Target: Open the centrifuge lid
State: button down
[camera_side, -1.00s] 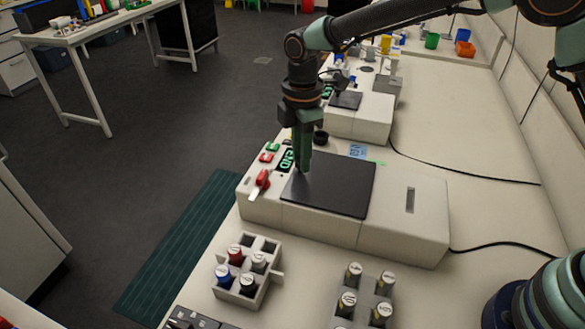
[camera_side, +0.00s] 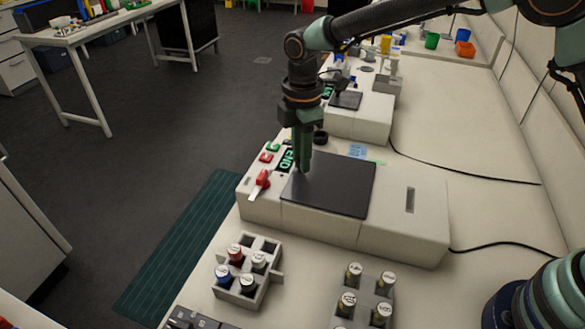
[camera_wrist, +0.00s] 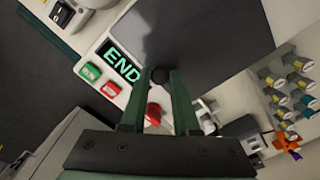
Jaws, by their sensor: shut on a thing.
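The centrifuge (camera_side: 400,215) is a white box on the bench with a flat dark grey lid (camera_side: 340,190). The lid lies down flush with the top. It also fills the upper middle of the wrist view (camera_wrist: 215,35). My gripper (camera_side: 303,168) points straight down at the lid's edge beside the END display (camera_side: 286,160). In the wrist view, my gripper (camera_wrist: 160,78) is shut on a small black round knob (camera_wrist: 160,75) at that edge. The knob is hidden behind my fingers in the side view.
A red switch (camera_side: 262,180) and green and red buttons (camera_side: 268,152) sit close to my gripper. A tube rack (camera_side: 248,275) and more capped tubes (camera_side: 365,300) stand in front. Another white machine (camera_side: 358,118) stands behind. Bench room at right is clear apart from cables.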

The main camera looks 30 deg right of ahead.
jog(key=shift+s+r, duration=0.1)
jog(key=s+d, duration=1.1)
jog(key=shift+d, duration=0.15)
dwell(0.3)
jog(key=c, duration=0.7)
grip_release()
jog(key=shift+o, duration=0.2)
notch_tip(320, 180, up, 12)
